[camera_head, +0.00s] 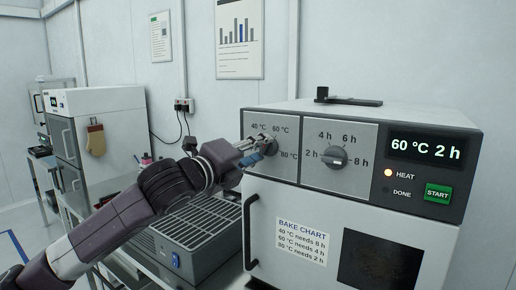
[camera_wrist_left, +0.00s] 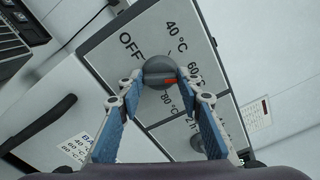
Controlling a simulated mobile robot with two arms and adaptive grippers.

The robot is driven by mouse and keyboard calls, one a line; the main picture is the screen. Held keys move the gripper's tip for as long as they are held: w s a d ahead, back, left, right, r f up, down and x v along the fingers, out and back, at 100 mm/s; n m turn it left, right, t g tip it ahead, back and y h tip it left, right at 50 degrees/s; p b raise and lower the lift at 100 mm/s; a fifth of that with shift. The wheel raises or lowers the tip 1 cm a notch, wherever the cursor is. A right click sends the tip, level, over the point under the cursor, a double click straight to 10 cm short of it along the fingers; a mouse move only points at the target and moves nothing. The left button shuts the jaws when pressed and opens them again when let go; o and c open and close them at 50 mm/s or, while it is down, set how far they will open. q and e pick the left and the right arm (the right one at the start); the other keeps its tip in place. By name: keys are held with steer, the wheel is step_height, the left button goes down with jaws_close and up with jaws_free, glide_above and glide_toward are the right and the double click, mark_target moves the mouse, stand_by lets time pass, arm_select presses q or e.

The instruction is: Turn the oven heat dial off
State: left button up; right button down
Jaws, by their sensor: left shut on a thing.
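The heat dial (camera_head: 270,147) is a grey knob on the left panel of the white oven (camera_head: 345,218), mostly covered by my left gripper in the head view. My right gripper is not in view.
The time dial (camera_head: 335,157) is close to the right. The display (camera_head: 426,149) reads 60 °C 2 h and the HEAT lamp (camera_head: 388,173) is lit. A green START button (camera_head: 438,193) is at the right. The oven door handle (camera_head: 251,232) stands out below my gripper.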

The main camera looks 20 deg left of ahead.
arm_select(q)
steer(key=n+p, duration=0.1)
steer(key=n, duration=0.2)
steer(key=shift+p, duration=0.4)
steer(key=n+p, duration=0.1)
steer(key=n, duration=0.3)
steer(key=n+p, duration=0.1)
steer(key=n, duration=0.2)
steer(key=shift+f+n+p, duration=0.1)
steer(key=shift+n+p, duration=0.3)
steer(key=n+p, duration=0.1)
steer(key=n, duration=0.2)
steer(key=shift+n, duration=0.3)
steer(key=n+p, duration=0.3)
steer(key=n, duration=0.2)
steer(key=shift+d, duration=0.1)
steer(key=n+p, duration=0.2)
steer(key=n, duration=0.2)
steer(key=shift+n, duration=0.3)
steer(key=shift+n+p, duration=1)
steer(key=shift+n, duration=0.2)
steer(key=shift+f, duration=0.1)
